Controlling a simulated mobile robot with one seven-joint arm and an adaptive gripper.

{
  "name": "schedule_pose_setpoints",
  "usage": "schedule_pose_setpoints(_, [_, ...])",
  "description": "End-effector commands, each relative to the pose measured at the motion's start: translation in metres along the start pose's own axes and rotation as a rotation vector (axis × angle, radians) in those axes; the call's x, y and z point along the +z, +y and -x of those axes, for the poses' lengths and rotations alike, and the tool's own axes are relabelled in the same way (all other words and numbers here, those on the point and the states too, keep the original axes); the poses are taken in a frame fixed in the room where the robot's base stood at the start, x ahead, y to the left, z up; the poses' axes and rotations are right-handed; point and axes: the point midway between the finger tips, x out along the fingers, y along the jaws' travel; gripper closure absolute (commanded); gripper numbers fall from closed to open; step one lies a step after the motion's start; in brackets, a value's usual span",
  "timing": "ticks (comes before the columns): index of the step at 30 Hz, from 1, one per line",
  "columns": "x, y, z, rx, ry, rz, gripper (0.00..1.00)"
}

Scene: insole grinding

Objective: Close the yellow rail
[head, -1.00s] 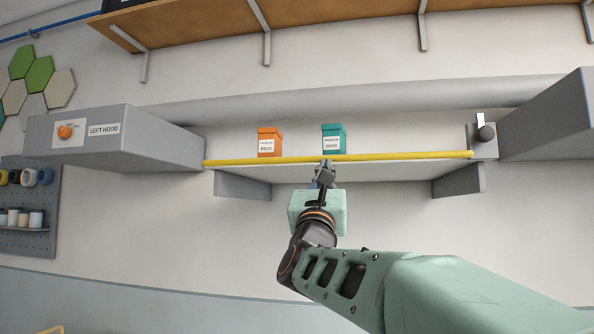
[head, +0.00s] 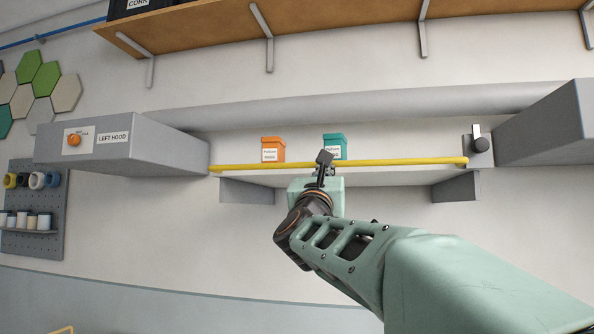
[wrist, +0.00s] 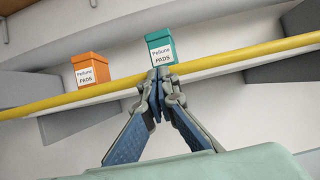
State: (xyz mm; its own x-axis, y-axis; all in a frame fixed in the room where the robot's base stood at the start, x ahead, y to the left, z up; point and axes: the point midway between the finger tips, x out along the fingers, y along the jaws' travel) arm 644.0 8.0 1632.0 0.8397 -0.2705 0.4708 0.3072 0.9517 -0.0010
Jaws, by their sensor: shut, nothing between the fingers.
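The yellow rail (head: 400,161) runs along the front of the shelf, from the left hood side to the grey bracket at the right. In the wrist view the yellow rail (wrist: 230,58) crosses the whole picture. My gripper (head: 325,157) is shut and empty, in front of the rail near its middle. In the wrist view my gripper's fingertips (wrist: 159,74) overlap the rail, just below the teal box; I cannot tell if they touch it. A grey bracket with a dark round knob (head: 480,144) stands at the rail's right end.
An orange box (head: 273,149) and a teal box (head: 335,147) stand on the white shelf (head: 395,176) behind the rail. The left hood (head: 160,142) and a grey hood (head: 545,125) flank the shelf. A wooden shelf (head: 345,32) hangs above.

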Motion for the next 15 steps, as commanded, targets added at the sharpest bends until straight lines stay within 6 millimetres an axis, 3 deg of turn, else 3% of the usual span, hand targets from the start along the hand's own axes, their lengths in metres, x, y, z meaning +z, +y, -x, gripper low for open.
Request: schedule_pose_setpoints(15, [0.011,0.001,-0.014,-0.003,-0.003,0.0,1.0])
